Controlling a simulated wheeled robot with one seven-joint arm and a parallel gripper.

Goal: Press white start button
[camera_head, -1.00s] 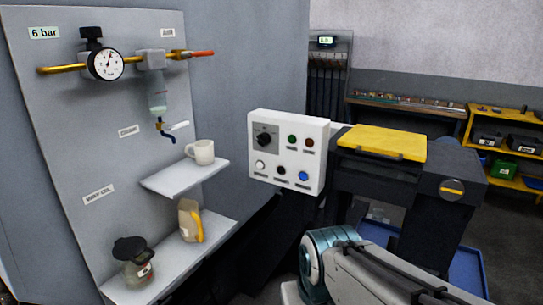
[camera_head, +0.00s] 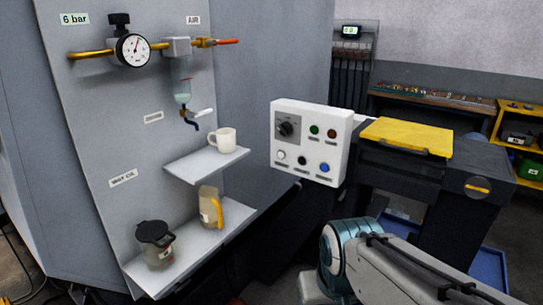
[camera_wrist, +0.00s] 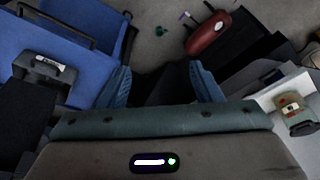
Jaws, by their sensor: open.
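The white button (camera_head: 281,154) is at the lower left of the white control box (camera_head: 339,154) in the head view. Above it is a black rotary knob (camera_head: 287,127). Green, dark red, black and blue buttons also sit on the box face. My gripper (camera_wrist: 160,82) shows in the wrist view, its two fingers apart with nothing between them. It points down towards the floor. In the head view my arm is at the lower right, below the box, and the gripper is out of frame. The button does not show in the wrist view.
A grey panel holds a gauge (camera_head: 133,50) and two shelves with a mug (camera_head: 223,140), a bottle (camera_head: 209,207) and a dark-lidded jar (camera_head: 156,245). A yellow-topped cart (camera_head: 407,136) stands right of the box. The wrist view shows a red object (camera_wrist: 208,33) and a blue tray (camera_wrist: 30,35).

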